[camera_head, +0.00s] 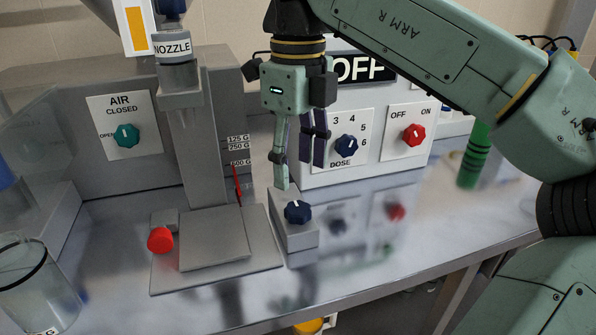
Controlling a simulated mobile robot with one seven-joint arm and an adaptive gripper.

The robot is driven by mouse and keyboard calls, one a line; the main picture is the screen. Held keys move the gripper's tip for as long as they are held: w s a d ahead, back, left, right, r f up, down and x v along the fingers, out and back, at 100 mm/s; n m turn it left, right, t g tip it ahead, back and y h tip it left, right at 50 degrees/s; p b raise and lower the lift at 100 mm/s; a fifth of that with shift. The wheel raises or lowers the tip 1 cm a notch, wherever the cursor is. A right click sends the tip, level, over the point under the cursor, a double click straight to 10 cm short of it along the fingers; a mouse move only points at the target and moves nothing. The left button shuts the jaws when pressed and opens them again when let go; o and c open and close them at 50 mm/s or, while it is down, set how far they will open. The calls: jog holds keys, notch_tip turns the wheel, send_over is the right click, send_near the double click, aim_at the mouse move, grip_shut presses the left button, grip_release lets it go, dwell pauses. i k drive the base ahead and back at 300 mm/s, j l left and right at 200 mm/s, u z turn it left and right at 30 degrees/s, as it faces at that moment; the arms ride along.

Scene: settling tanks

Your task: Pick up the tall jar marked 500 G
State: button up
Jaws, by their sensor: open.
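A clear jar (38,290) with a black band near its top stands at the lower left, cut off by the picture's edge. Only the end of its label, a "G", shows at the bottom, so I cannot read its full mark. No jar with a whole 500 G label is in view. My gripper (299,172) is open and empty, pointing down in the upper middle, far to the right of the jar. It hangs above or behind a small grey box with a dark blue knob (298,211); the exact gap is unclear.
A grey stand (214,240) with a nozzle (175,62), a weight scale (239,147) and a red knob (161,239) lies between. A white dose panel (380,150) is behind my gripper. A green cylinder (474,160) stands right. The bench (400,245) at front right is clear.

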aim_at(35, 293)
jog(key=k, duration=1)
